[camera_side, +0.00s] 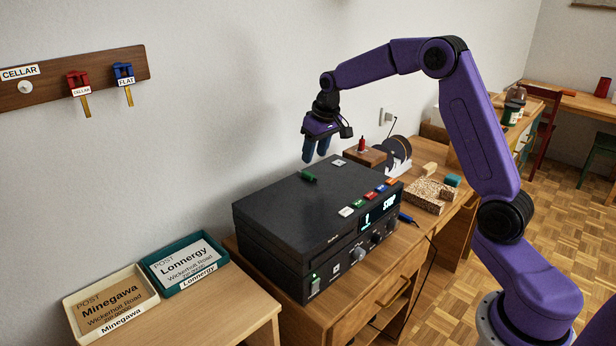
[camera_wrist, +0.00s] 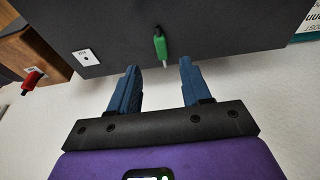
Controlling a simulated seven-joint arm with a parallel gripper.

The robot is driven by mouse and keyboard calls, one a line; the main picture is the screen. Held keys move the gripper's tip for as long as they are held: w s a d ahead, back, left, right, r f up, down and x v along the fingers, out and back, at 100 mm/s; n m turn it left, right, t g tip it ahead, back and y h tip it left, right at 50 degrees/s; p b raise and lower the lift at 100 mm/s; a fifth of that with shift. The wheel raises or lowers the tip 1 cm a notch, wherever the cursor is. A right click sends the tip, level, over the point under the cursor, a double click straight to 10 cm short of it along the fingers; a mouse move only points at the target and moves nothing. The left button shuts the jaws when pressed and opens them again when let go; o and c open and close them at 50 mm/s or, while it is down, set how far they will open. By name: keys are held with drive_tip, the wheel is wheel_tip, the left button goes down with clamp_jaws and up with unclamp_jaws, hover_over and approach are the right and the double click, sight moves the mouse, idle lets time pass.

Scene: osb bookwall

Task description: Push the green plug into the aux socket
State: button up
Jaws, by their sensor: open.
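The green plug (camera_side: 308,176) lies on the black device's top near its back edge. In the wrist view the green plug (camera_wrist: 160,46) has a pale tip pointing toward my gripper. My gripper (camera_side: 315,158) is above the device's back edge, open and empty, fingers pointing down. In the wrist view the plug lies just beyond the gap between my blue fingertips (camera_wrist: 159,68), apart from them. A small white plate with a dark hole (camera_wrist: 86,57) sits on the same top, left of the plug there; it also shows in the side view (camera_side: 338,162). Its lettering is unreadable, so I cannot confirm it as the aux socket.
The black device (camera_side: 275,218) has coloured buttons along its front top edge. A wooden block with a red plug (camera_side: 361,146) and a dark reel (camera_side: 397,150) stand behind it. Letter trays (camera_side: 110,303) are at left. The wall (camera_side: 220,100) is close behind my gripper.

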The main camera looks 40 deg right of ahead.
sight(308, 173)
drive_tip(key=shift+x, duration=3.35)
drive_tip(key=shift+w+a, duration=0.1)
drive_tip(key=shift+w, duration=0.05)
clamp_jaws()
